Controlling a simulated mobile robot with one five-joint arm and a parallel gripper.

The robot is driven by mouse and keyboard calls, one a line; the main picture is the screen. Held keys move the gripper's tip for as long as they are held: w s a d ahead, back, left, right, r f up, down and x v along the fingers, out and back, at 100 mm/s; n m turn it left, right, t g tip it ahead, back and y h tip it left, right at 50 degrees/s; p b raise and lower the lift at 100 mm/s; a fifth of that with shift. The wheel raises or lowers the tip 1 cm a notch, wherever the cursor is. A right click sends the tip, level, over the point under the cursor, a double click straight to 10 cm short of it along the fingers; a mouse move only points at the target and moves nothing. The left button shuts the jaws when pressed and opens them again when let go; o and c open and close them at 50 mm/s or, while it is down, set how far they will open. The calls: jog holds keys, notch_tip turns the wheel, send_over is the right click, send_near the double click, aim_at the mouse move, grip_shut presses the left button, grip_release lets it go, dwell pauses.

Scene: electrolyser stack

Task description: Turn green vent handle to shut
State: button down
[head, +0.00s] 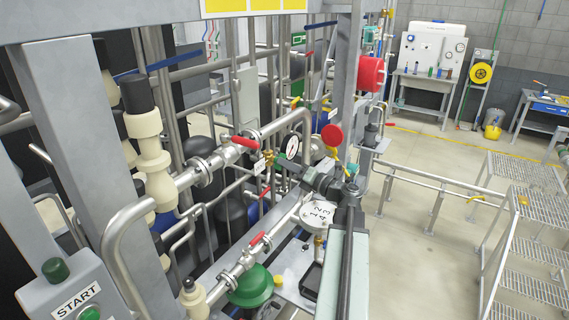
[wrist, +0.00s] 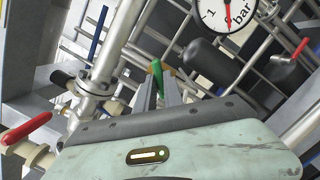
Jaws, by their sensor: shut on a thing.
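The green vent handle (wrist: 158,77) shows in the wrist view between the tips of my two grey fingers. My gripper (wrist: 158,88) is shut on it, and the fingers hide part of the handle. In the head view my gripper (head: 298,169) reaches in from the right, just below the pressure gauge (head: 292,147). A small brass valve (head: 268,162) with a white tag sits just left of the fingertips. The handle is too small and covered there to tell its exact angle.
A red lever (head: 245,142) sits on the pipe at upper left of my gripper, and another red lever (head: 258,239) is lower down. A round red knob (head: 332,135) stands close to my wrist.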

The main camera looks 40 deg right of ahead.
jog(key=shift+r, duration=0.1)
jog(key=m, duration=0.2)
jog(key=m+p, duration=0.1)
jog(key=m, duration=0.2)
jog(key=shift+g+h, duration=0.3)
jog(key=c, duration=1.3)
grip_release()
jog(key=s, duration=0.2)
jog(key=s+d, duration=0.1)
jog(key=s, duration=0.3)
jog(key=shift+s+d, duration=0.3)
jog(key=shift+s, duration=0.1)
